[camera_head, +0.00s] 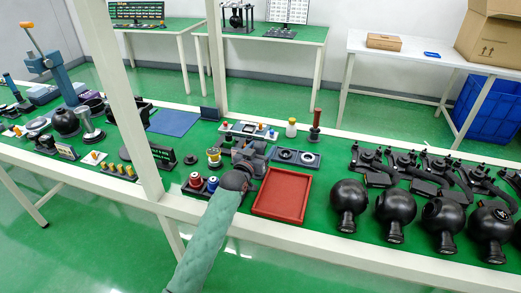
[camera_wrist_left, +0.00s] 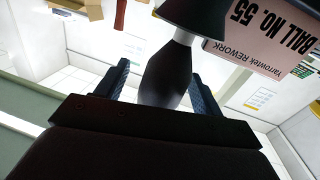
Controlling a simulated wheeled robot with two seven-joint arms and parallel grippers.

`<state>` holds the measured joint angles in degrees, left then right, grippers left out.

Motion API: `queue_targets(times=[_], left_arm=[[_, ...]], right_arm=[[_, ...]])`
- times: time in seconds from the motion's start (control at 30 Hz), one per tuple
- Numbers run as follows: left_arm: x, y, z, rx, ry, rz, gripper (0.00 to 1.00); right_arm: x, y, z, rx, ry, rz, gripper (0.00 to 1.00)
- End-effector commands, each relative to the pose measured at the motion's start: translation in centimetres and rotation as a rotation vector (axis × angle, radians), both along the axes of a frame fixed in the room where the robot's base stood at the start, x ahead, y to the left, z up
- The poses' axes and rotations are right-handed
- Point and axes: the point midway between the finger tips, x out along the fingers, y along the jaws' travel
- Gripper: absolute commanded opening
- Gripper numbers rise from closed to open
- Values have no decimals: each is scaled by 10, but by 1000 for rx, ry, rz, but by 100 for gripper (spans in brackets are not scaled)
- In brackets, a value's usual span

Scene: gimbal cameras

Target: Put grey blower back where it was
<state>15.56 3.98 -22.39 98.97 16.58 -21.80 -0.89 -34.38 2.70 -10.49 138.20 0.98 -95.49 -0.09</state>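In the head view I cannot pick out the blower near the gripper. My right gripper is not in view.
An empty red tray (camera_head: 283,218) lies right of my arm. Several black ball-shaped units (camera_head: 349,196) line the bench's right front. Red and blue spools (camera_head: 196,181) stand left of the gripper. A pink "BALL NO. 55" card (camera_wrist_left: 252,52) is close. A white post (camera_head: 128,100) crosses the view.

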Motion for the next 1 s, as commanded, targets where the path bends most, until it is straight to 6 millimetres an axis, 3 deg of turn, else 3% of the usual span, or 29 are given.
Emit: queue_targets(times=[0.23,0.37,0.43,0.5,0.8,1.0], left_arm=[[0,0,3,0,-1,0,68],[-11,6,1,-1,-2,0,68],[-21,11,0,0,-1,0,68],[-33,17,-1,1,0,0,68],[-83,42,1,0,0,-1,68],[-102,52,1,0,0,0,68]], right_arm=[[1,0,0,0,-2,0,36],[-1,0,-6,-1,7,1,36],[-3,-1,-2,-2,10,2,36],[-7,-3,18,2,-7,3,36],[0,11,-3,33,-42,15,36],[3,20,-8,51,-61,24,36]])
